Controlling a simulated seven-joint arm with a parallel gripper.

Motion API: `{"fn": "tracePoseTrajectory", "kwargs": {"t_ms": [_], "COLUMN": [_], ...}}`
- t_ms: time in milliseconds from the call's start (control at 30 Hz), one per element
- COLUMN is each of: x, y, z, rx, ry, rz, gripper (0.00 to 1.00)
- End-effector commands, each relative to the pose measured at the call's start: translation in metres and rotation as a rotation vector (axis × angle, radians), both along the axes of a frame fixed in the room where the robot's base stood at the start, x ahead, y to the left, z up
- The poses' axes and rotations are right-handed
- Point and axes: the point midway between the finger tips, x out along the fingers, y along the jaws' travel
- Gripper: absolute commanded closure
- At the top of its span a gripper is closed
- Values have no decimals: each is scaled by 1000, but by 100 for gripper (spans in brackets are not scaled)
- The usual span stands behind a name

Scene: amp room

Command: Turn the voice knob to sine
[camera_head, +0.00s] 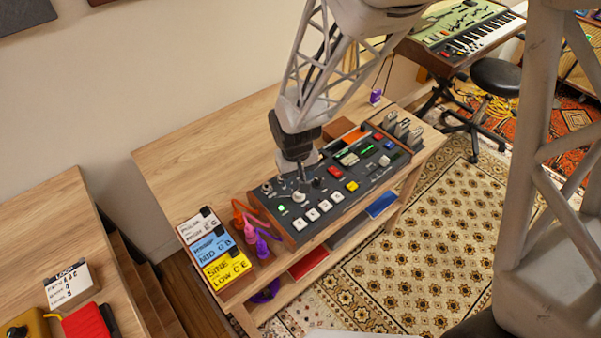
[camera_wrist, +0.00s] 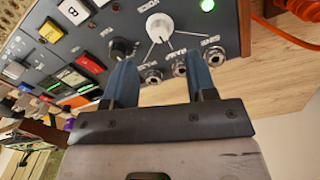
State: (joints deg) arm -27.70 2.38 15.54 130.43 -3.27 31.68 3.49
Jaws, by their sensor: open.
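The voice knob appears to be the white round knob (camera_wrist: 160,27) on the dark synth panel (camera_wrist: 225,75); white lines fan out from it to labels above the jack sockets. One label seems to read "SINE"; the knob's pointer direction is too small to tell. In the head view the white knob (camera_head: 299,198) sits near the panel's left end. My gripper (camera_wrist: 159,58) is open and empty, its two blue-grey fingers apart and pointing at the panel just below the knob in the wrist view. In the head view my gripper (camera_head: 301,172) hangs pointing down just behind the knob.
A black knob (camera_wrist: 122,48) sits close to the white one, near a finger. Jack sockets (camera_wrist: 153,76) lie between the fingers. Orange and purple cables (camera_head: 250,225) and coloured label cards (camera_head: 222,268) stand left of the panel. The wooden desk (camera_head: 200,150) behind is clear.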

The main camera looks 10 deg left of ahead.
Motion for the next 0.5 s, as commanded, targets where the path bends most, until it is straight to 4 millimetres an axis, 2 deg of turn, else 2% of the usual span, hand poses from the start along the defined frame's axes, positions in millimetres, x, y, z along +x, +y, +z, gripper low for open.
{"fn": "tracePoseTrajectory", "kwargs": {"t_ms": [500], "x": [1], "y": [-2], "z": [-51], "rx": [-1], "ry": [2], "rz": [0], "gripper": [49]}}
